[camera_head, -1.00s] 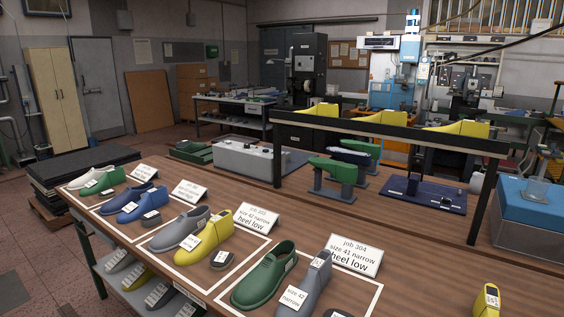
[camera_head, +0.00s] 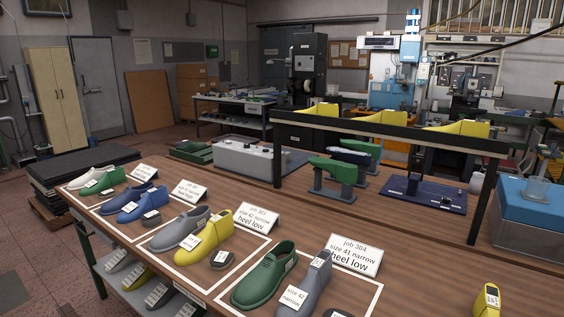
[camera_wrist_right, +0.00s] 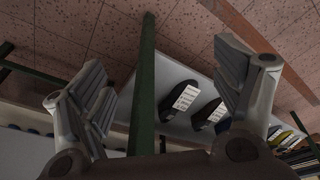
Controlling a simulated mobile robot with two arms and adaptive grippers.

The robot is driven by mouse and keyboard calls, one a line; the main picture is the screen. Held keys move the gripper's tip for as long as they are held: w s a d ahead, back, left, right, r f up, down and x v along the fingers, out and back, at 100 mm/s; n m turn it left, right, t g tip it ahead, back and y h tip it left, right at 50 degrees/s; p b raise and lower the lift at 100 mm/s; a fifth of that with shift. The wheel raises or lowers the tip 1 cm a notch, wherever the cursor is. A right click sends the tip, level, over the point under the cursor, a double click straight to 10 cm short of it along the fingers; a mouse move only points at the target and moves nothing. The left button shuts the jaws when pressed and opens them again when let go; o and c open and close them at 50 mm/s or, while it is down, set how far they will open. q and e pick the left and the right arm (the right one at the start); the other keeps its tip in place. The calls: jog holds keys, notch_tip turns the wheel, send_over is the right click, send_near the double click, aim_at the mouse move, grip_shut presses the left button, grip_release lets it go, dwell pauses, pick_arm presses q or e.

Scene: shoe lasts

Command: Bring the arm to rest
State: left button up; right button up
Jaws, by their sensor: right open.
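My right gripper (camera_wrist_right: 160,100) shows in the right wrist view with its two fingers wide apart and nothing between them. Behind the fingers are a green table leg (camera_wrist_right: 144,85), a light shelf (camera_wrist_right: 172,75) and dark shoe lasts (camera_wrist_right: 181,100) with white labels on that shelf. The gap between the fingers and the leg cannot be judged. Neither gripper shows in the head view, and my left gripper is in no view.
The wooden table (camera_head: 290,215) carries labelled shoes and lasts in white outlined areas, such as a green shoe (camera_head: 265,275) and a yellow last (camera_head: 204,238). Job cards stand behind them. A dark raised rack (camera_head: 390,130) holds yellow lasts. Open floor (camera_head: 30,240) lies left of the table.

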jog(key=s+d+f+g, duration=0.1)
jog(key=s+d+f, duration=0.2)
jog(key=s+f, duration=1.5)
notch_tip(320, 180, down, 3)
jog(key=shift+s+r+g, duration=0.1)
jog(key=shift+s+g, duration=0.15)
jog(key=shift+g, duration=0.05)
jog(key=shift+d, duration=0.1)
